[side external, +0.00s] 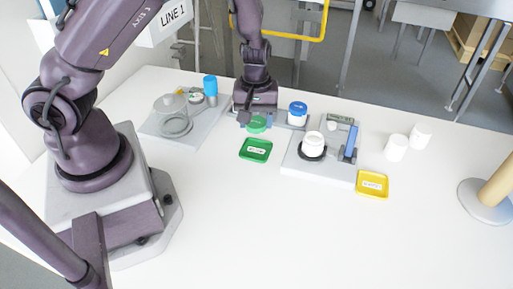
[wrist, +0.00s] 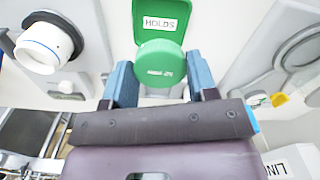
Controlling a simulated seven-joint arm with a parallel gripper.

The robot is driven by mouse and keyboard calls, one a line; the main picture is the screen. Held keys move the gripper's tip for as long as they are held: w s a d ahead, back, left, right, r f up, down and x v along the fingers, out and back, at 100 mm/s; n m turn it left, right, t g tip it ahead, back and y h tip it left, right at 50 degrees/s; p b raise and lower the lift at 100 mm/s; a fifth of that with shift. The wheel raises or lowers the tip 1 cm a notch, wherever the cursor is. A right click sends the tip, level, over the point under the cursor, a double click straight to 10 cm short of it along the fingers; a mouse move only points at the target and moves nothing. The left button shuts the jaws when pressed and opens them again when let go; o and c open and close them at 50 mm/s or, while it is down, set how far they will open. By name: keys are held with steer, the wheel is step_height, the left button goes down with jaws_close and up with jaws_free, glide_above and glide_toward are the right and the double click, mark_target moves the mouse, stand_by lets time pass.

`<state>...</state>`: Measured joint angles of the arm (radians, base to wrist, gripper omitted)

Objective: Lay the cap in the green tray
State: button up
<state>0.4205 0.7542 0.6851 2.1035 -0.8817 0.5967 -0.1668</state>
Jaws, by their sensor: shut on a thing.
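The cap (side external: 256,124) is a round green lid, and it also shows in the wrist view (wrist: 160,64). My gripper (side external: 257,117) is shut on it, with one blue-grey finger on each side in the wrist view. The green tray (side external: 256,150) is a small square dish with a white label. It lies on the white table just in front of the cap in the side view. How high the cap is held is hard to tell.
A white jar (side external: 314,139) stands in a dark ring on a grey station right of the tray. A blue-lidded jar (side external: 298,112) is behind it. A clear dome (side external: 172,113) is on the left. A yellow tray (side external: 372,185) lies right. The table front is clear.

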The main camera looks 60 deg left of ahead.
mark_target(257, 150)
step_height(257, 150, down, 8)
steer(key=shift+r, duration=0.2)
steer(key=shift+f, duration=0.1)
steer(key=shift+f, duration=0.45)
steer(key=o, duration=0.8)
steer(key=shift+c, duration=0.2)
steer(key=shift+o, duration=0.5)
step_height(257, 150, up, 13)
steer(key=shift+f, duration=0.1)
steer(key=shift+d+r, duration=0.15)
steer(key=shift+r, duration=0.2)
steer(key=s+d+r+m+t, duration=0.2)
steer(key=s+r+m, duration=0.4)
steer(key=r, duration=0.5)
steer(key=s+d+r+m+t, duration=0.3)
steer(key=s+r+m, duration=0.3)
steer(key=s+r, duration=0.2)
step_height(257, 150, up, 3)
steer(key=shift+s+d+f+t, duration=0.1)
steer(key=shift+s+d+t, duration=0.05)
steer(key=shift+t, duration=0.15)
